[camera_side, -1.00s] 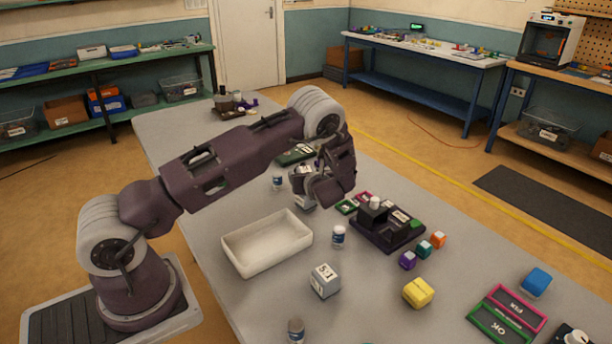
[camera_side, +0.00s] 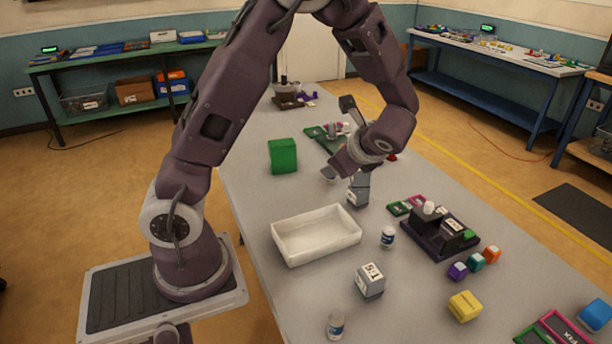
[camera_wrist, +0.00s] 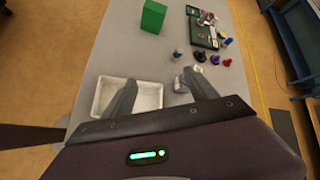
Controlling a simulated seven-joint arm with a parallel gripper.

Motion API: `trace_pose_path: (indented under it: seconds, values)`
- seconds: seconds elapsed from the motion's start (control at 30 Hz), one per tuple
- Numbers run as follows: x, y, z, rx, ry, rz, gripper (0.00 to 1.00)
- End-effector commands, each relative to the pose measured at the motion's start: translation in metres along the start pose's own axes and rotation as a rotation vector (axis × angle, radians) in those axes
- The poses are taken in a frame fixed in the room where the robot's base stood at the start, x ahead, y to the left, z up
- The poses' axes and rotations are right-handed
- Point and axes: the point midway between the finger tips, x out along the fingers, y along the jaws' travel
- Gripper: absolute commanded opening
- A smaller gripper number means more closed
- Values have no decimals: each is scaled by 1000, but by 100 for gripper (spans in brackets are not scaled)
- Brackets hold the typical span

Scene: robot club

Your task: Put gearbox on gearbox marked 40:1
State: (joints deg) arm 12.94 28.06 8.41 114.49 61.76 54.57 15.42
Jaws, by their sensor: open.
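A light grey cube-shaped gearbox (camera_side: 370,281) marked 5:1 sits on the table in front of the white tray. Another grey block (camera_side: 357,195), probably a gearbox, stands behind the tray's right end; its mark is too small to read. I cannot read 40:1 anywhere. My gripper (camera_side: 350,172) is close by the rear grey block, which it partly hides. In the wrist view my gripper (camera_wrist: 163,85) has its fingers wide apart, with nothing held between them.
The white tray (camera_side: 289,256) lies near the table's left edge. A green box (camera_side: 283,156) stands behind it. A small bottle (camera_side: 388,237) is right of the tray; another (camera_side: 335,326) is in front. A dark machine (camera_side: 440,240), colored cubes and a yellow block (camera_side: 465,306) are right.

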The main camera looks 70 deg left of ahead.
Motion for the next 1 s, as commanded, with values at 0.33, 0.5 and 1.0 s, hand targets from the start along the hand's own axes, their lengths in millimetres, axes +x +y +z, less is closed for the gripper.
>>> trace_pose_path:
  seconds: [0.33,0.5,1.0]
  values:
    - [-174,132,58,-1052,584,434,67]
    - [-214,161,55,-1258,756,545,67]
    - [-221,164,54,-1287,785,567,67]
